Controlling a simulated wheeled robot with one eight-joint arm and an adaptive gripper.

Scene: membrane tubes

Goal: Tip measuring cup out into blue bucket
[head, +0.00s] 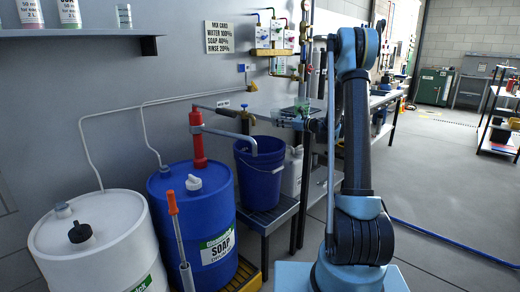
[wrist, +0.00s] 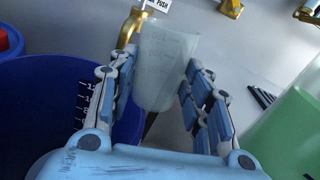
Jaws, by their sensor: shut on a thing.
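The measuring cup (wrist: 168,62) is a translucent, pale greenish cup with faint markings. In the wrist view it is between the two fingers of my gripper (wrist: 160,98), which is shut on it. The cup looks roughly upright; how much it holds is hard to tell. The blue bucket (wrist: 42,118) fills the left of the wrist view, with a white scale on its inner wall. In the head view the blue bucket (head: 259,182) stands on a dark stand, and my gripper (head: 292,119) is just right of and above its rim. The cup is small and unclear there.
A blue soap drum (head: 190,215) with a red pump (head: 198,150) stands left of the bucket, its spout over the bucket. A white drum (head: 95,240) is further left. A brass tap (wrist: 131,24) is behind the cup. A green container (wrist: 285,135) is close on the right.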

